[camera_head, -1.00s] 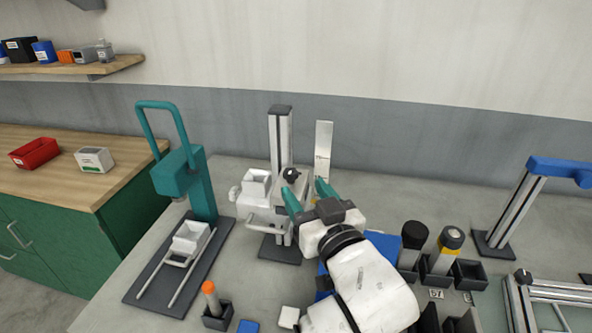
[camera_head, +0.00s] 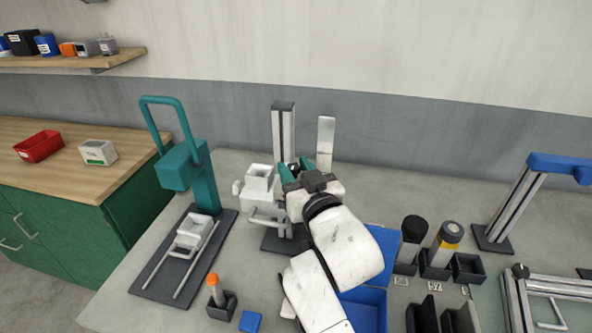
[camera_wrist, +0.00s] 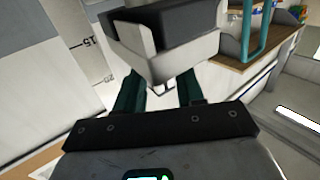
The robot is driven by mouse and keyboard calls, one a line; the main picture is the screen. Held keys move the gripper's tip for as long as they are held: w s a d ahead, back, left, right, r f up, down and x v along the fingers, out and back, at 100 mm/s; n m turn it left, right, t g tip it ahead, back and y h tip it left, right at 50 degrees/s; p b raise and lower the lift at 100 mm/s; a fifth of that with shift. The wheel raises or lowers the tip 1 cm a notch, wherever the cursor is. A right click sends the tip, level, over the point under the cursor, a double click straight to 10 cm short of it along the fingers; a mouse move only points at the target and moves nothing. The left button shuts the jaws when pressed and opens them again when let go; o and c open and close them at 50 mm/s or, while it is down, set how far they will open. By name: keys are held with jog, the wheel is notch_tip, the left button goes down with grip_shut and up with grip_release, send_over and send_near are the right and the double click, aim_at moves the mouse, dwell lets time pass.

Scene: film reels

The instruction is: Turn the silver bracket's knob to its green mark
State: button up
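The silver bracket is a stand with an upright silver column (camera_head: 283,130) on a dark base, at the back middle of the bench. A white carriage with a cup (camera_head: 260,183) sticks out to its left. My gripper (camera_head: 295,168) is at the column's front, with its teal fingers apart at the place of the black knob. The knob is mostly hidden by the fingers and hand. No green mark shows. In the wrist view the fingers (camera_wrist: 159,92) reach behind a pale block with a dark top (camera_wrist: 165,40); I cannot tell whether they touch the knob.
A teal stand (camera_head: 190,170) is to the left. A pale upright plate (camera_head: 325,142) stands just right of the column. A blue bin (camera_head: 368,306), dark holders with cylinders (camera_head: 447,240) and an orange-topped peg (camera_head: 214,285) are nearer. A blue-topped frame (camera_head: 530,190) is at the right.

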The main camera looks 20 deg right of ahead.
grip_shut()
jog(key=shift+f+h+b, duration=0.1)
jog(key=shift+h+b, duration=0.2)
jog(key=shift+b, duration=0.2)
